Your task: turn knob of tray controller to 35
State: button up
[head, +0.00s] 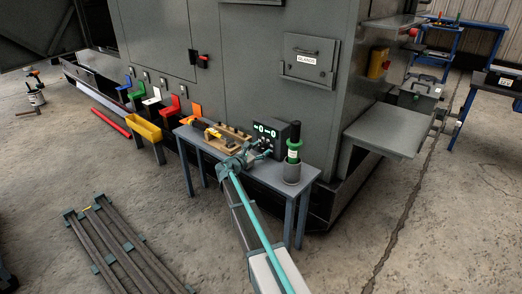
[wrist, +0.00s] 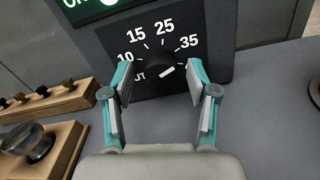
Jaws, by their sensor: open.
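The tray controller (head: 283,138) is a dark box with a lit green display, standing on a small table. In the wrist view its dark front panel (wrist: 205,25) shows the black knob (wrist: 152,62) amid white numbers: 10, 15, 25 and 35. Contact cannot be told. The right finger may hide part of the dial.
A wooden board with dark knobs (wrist: 62,99) lies left of the controller. A green-and-black bottle-like item (head: 293,145) stands in a grey holder close on its right. The grey table (head: 265,176) is bare in front. A tall grey cabinet (head: 245,70) rises behind.

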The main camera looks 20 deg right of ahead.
jog(key=v, duration=1.1)
jog(key=shift+a, duration=0.25)
jog(key=shift+s, duration=0.1)
